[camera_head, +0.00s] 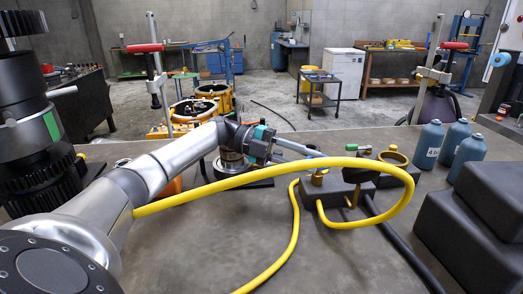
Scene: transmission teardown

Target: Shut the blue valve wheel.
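A dark valve block (336,190) with brass fittings sits on the grey bench right of centre. A small blue part (313,147) shows above its left side, at the tips of my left gripper; it looks like the blue valve wheel, but it is small and mostly hidden. My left gripper (308,153) reaches in from the left, its fingers pointing right at this part. I cannot tell whether the fingers are open or touch it. My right gripper is not in view.
A yellow hose (245,180) arches in front of my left gripper and the block. A black hose (401,245) runs to the front edge. Blue bottles (428,146) and dark stepped blocks (483,215) stand at right. The bench front centre is mostly clear.

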